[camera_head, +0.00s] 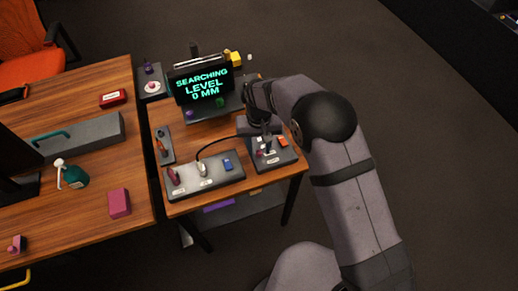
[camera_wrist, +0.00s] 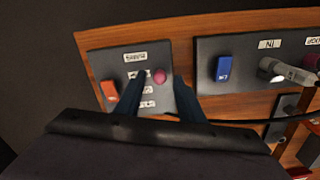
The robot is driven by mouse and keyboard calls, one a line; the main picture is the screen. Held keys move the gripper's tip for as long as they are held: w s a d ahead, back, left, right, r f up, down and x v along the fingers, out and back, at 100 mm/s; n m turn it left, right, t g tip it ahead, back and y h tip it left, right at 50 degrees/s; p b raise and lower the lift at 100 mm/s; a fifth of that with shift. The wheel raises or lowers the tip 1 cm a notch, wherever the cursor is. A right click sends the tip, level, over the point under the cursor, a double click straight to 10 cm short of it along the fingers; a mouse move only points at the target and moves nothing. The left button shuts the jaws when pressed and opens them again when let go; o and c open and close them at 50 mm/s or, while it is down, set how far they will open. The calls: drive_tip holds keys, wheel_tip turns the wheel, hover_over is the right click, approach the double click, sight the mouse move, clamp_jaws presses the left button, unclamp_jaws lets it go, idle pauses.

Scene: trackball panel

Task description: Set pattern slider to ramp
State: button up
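The small grey panel with the slider (camera_wrist: 103,63) has a column of white labels whose text I cannot read reliably. A round pink knob (camera_wrist: 158,75), which looks like the slider's handle, stands just right of the labels. My gripper (camera_wrist: 156,92) is open and empty over this panel, with one dark finger on each side of the knob in the wrist view. I cannot tell whether either finger touches it. The left finger covers part of the labels. In the head view my gripper (camera_head: 264,138) is above the same panel (camera_head: 286,155) at the table's right end.
An orange switch (camera_wrist: 109,90) sits on the slider panel, left of the fingers. A neighbouring grey panel (camera_head: 205,181) carries a blue switch (camera_wrist: 223,68) and a plugged cable. A screen (camera_head: 201,84) reading "SEARCHING LEVEL 0 MM" stands behind.

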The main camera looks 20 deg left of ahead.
sight(258, 150)
drive_tip(key=shift+r+b, duration=0.75)
drive_tip(key=shift+r, duration=2.25)
drive_tip(key=shift+w+a+n, duration=0.2)
drive_tip(key=shift+a+n, duration=0.05)
drive_tip(key=shift+n, duration=0.15)
drive_tip(key=shift+n+g+h, duration=0.4)
drive_tip(key=shift+n, duration=0.3)
drive_tip(key=s+d+f, duration=0.5)
drive_tip(key=shift+d+f, duration=0.15)
drive_tip(key=shift+f, duration=0.2)
drive_tip(key=s+d+r+m+g, duration=0.15)
drive_tip(key=s+d, duration=0.25)
drive_tip(key=d, duration=0.4)
drive_tip(key=s+d+r+m, duration=0.15)
drive_tip(key=s+d, duration=0.25)
drive_tip(key=d, duration=0.4)
drive_tip(key=s+d+r, duration=0.3)
drive_tip(key=s+d, duration=0.1)
drive_tip(key=d, duration=0.4)
drive_tip(key=w+d+r+m+t, duration=0.2)
drive_tip(key=w+d+r+m, duration=0.1)
drive_tip(key=d, duration=0.4)
drive_tip(key=shift+d+r+m+y, duration=0.4)
drive_tip(key=shift+r+m, duration=0.5)
drive_tip(key=shift+m, duration=0.2)
